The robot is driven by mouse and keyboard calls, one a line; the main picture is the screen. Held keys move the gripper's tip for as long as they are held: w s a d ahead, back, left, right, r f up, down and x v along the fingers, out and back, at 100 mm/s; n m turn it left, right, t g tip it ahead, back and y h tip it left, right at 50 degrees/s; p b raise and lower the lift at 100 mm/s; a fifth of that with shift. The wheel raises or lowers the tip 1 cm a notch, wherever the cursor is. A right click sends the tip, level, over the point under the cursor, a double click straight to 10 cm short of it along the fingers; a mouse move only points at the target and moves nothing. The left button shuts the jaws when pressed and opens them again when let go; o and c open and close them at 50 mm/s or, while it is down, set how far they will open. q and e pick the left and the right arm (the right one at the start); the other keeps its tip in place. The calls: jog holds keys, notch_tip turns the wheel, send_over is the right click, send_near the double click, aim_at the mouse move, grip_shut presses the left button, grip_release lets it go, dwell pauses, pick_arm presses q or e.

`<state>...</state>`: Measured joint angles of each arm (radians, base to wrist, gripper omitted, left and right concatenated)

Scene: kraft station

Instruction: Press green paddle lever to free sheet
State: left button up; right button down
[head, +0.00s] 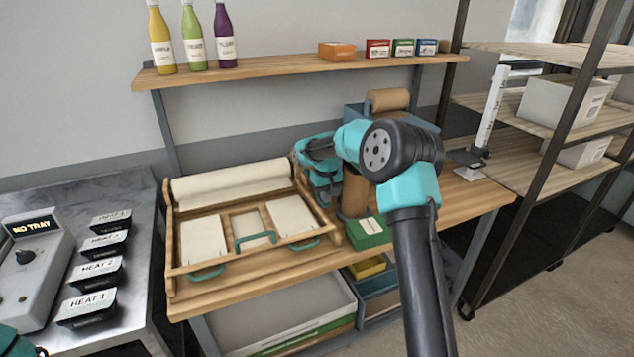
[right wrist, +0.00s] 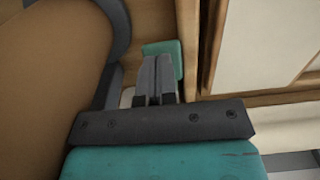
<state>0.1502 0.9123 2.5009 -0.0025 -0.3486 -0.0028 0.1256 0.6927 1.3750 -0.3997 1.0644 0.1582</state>
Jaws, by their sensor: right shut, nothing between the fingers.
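A small green paddle (right wrist: 163,47) shows in the right wrist view, just beyond my right gripper (right wrist: 155,60). The gripper's fingers are shut with nothing between them; their tips overlap the paddle in the picture, and I cannot tell whether they touch it. In the head view my right gripper (head: 326,200) points down between the wooden paper frame and an upright brown roll (head: 355,196), and the paddle is hidden there. A brown kraft roll (head: 388,99) sits on the blue-grey dispenser (head: 365,112) behind my arm. My left gripper is not in view.
The wooden frame (head: 172,255) with white sheets and green handles stands close to the right gripper. A green box (head: 368,232) is at the bench's front. A shelf (head: 270,70) with bottles and boxes runs behind. Black heat trays (head: 95,270) are at left.

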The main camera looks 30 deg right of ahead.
notch_tip(320, 180, up, 11)
jog(key=shift+f, duration=0.2)
dwell(1.1)
dwell(0.4)
